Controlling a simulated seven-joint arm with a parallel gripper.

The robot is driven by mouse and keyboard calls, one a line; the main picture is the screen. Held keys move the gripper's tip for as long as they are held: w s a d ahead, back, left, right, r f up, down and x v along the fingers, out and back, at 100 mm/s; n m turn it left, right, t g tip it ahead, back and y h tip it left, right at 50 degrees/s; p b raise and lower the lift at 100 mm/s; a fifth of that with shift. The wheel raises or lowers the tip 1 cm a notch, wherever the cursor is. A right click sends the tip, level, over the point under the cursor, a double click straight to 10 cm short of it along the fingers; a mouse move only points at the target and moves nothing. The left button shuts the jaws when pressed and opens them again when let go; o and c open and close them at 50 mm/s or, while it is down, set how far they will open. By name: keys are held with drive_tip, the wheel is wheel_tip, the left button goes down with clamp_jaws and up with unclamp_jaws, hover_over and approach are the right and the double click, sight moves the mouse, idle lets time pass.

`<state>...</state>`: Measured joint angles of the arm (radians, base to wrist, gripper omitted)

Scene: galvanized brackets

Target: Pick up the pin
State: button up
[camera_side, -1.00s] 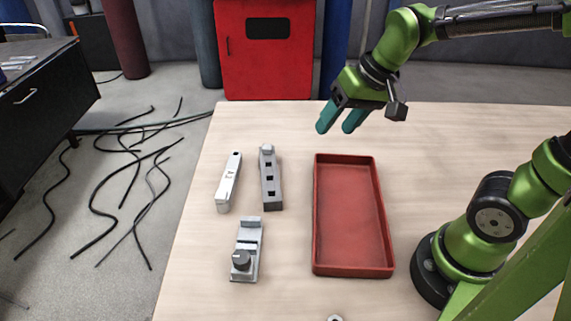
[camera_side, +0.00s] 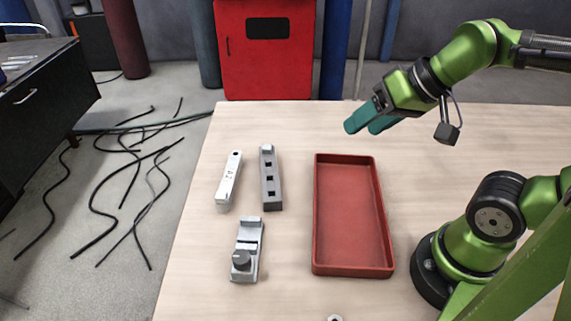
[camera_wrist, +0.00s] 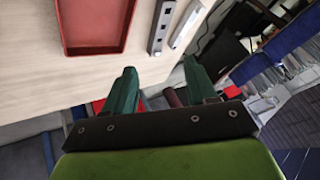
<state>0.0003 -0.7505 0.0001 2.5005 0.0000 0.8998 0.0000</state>
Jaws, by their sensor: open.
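No part stands out clearly as a separate pin. A dark grey block (camera_side: 271,187) with several square holes lies left of the tray, with a lighter square piece (camera_side: 267,149) at its far end; I cannot tell whether that is the pin. A small metal ring-like part (camera_side: 335,318) is cut off by the bottom edge of the side view. My gripper (camera_side: 363,127) is open and empty, above the table behind the tray, away from the parts. Its teal fingers (camera_wrist: 159,66) are spread apart in the wrist view.
A red tray (camera_side: 384,225) stands empty on the wooden table. Left of it are a pale bar (camera_side: 229,180) with markings and a metal clamp-like fixture (camera_side: 247,246) with a round knob. The table behind the tray is clear.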

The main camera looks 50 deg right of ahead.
idle(0.6)
drive_tip(key=n+g+h, duration=0.2)
drive_tip(key=n+g, duration=0.5)
drive_tip(key=n, duration=0.5)
hover_over(221, 194)
wheel_tip(221, 194, down, 4)
wheel_tip(221, 194, down, 17)
drive_tip(key=shift+a, duration=0.1)
clamp_jaws()
